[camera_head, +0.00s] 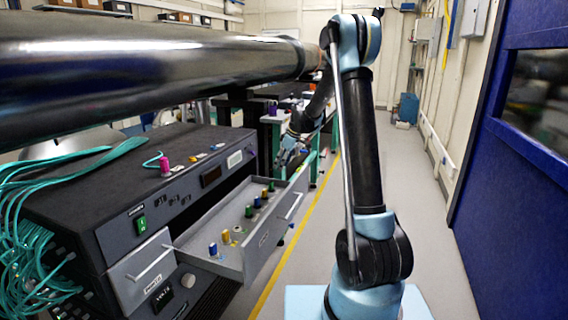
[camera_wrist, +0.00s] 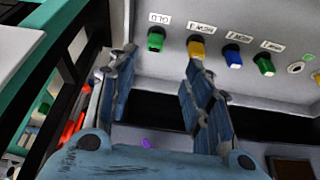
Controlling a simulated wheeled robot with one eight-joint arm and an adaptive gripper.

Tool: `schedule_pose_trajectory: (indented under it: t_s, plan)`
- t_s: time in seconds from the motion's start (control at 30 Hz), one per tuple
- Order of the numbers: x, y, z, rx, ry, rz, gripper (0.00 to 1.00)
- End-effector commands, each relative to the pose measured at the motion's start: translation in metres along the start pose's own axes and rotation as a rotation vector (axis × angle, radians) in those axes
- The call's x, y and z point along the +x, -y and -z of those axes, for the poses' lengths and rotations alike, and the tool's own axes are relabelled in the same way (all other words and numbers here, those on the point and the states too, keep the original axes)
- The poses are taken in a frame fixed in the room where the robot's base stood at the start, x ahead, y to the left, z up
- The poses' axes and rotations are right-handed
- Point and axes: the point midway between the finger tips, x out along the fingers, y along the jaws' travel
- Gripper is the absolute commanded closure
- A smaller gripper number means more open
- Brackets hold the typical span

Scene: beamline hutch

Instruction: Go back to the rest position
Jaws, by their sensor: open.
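My gripper (camera_head: 287,158) is at the far end of the open grey drawer (camera_head: 207,263) in the head view, small and partly lost against the clutter behind. In the wrist view my gripper (camera_wrist: 162,64) has its two blue fingers apart, with nothing between them. Beyond the fingers is a pale surface with a green piece (camera_wrist: 156,39), a yellow piece (camera_wrist: 196,47), a blue piece (camera_wrist: 233,57) and another green piece (camera_wrist: 264,64) beside small labels. The head view shows similar coloured pieces standing in a row in the drawer. My arm is raised and bent over the aisle.
The drawer juts from a black instrument cabinet (camera_head: 85,200) with a magenta piece (camera_head: 165,167) on top. A large metal pipe (camera_head: 140,65) crosses above it. Teal cables (camera_head: 35,195) hang at left. A blue door (camera_head: 515,170) stands at right. The grey floor (camera_head: 415,180) between is clear.

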Motion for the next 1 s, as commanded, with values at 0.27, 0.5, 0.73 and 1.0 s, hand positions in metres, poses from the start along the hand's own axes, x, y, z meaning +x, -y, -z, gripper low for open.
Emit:
schedule_pose_trajectory:
  t_s: [0.27,0.5,0.73,1.0]
  plan:
    - [-0.064,0.042,-0.040,0.142,0.034,-0.033,0.54]
    - [-0.110,0.084,-0.078,0.271,0.061,-0.065,0.54]
    - [-0.144,0.127,-0.117,0.395,0.084,-0.098,0.54]
    - [-0.171,0.181,-0.167,0.540,0.108,-0.140,0.54]
